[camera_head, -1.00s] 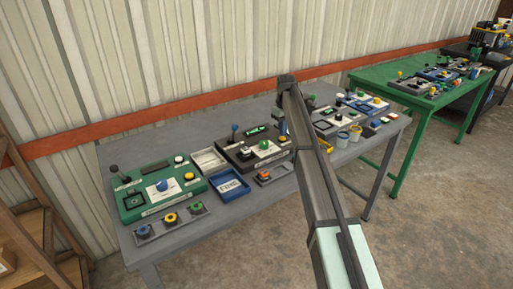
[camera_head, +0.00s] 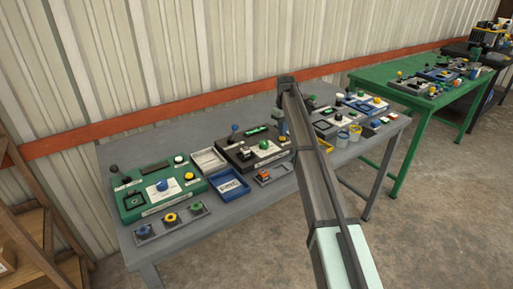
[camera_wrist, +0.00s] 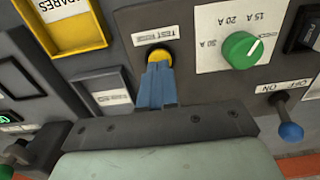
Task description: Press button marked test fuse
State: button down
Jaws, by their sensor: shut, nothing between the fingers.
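A yellow button (camera_wrist: 159,54) sits on a dark control box (camera_wrist: 130,20), under a label (camera_wrist: 160,33) that shows upside down and reads "TEST" and more, partly hard to read. My gripper (camera_wrist: 158,70) is shut and empty, its blue fingertips at the button and covering part of it. They appear to touch it; how far the button is pressed I cannot tell. In the head view the dark box (camera_head: 238,160) stands mid-table, and my arm hides the button and fingertips.
Beside the button are a green knob (camera_wrist: 240,50) on a white plate and a blue-tipped lever (camera_wrist: 290,131). A yellow tray (camera_wrist: 97,46) lies to the other side. A green box (camera_head: 130,213), blue tray (camera_head: 226,195) and other panels crowd the grey table (camera_head: 225,227).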

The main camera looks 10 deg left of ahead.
jog(key=shift+f, duration=0.8)
jog(key=shift+r, duration=0.15)
dwell(0.4)
notch_tip(320, 180, up, 7)
jog(key=shift+r, duration=0.15)
dwell(0.8)
dwell(0.5)
